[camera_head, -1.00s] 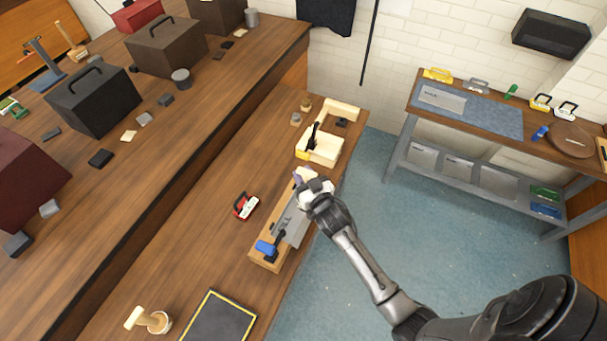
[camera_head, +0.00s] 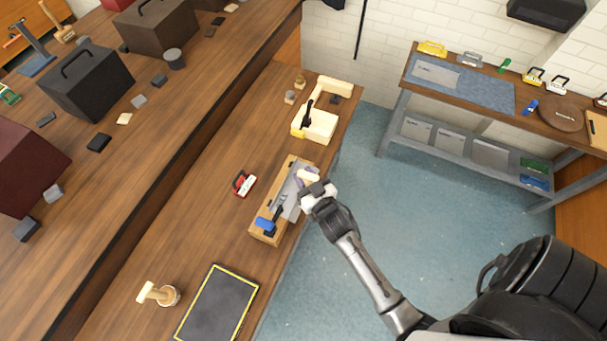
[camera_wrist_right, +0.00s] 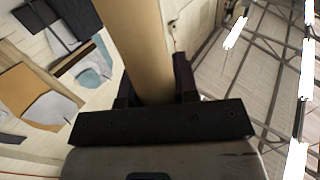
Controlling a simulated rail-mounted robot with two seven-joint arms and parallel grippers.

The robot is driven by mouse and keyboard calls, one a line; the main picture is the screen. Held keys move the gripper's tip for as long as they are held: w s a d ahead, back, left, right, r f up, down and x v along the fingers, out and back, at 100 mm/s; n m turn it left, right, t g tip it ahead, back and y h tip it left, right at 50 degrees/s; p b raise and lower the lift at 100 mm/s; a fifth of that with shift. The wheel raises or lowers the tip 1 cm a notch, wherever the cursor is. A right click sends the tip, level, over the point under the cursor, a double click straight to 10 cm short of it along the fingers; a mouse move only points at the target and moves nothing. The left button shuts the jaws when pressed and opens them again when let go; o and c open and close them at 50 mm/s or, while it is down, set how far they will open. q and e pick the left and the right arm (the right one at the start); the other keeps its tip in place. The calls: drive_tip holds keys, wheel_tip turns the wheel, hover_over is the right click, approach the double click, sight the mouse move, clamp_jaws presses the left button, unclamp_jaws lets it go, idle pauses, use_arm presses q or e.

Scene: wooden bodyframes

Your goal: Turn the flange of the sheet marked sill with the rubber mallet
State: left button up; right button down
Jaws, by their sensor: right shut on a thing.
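My right gripper (camera_head: 318,194) is shut on a pale wooden handle (camera_wrist_right: 138,45), which fills the middle of the right wrist view. In the head view a cream mallet-like head (camera_head: 308,176) shows just beyond the gripper, over the edge of the sheet. A grey metal sheet (camera_head: 290,196) lies on a wooden block (camera_head: 262,236) at the bench's right edge. A blue-handled clamp (camera_head: 266,224) sits at the block's near end. I cannot read any mark on this sheet, nor tell whether the head touches it. My left gripper is not in view.
A red clamp-like tool (camera_head: 243,184) lies left of the block. Another sheet (camera_head: 437,74) lies on the right-hand table.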

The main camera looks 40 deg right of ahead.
drive_tip(key=w+d+r+b, duration=0.2)
drive_tip(key=w+d+r, duration=0.1)
drive_tip(key=w+r, duration=0.25)
wheel_tip(320, 180, down, 7)
drive_tip(key=w+d+b, duration=0.1)
drive_tip(key=w+b, duration=0.1)
drive_tip(key=b, duration=0.1)
drive_tip(key=shift+d, duration=0.35)
drive_tip(key=shift+w+f, duration=0.1)
drive_tip(key=shift+f, duration=0.1)
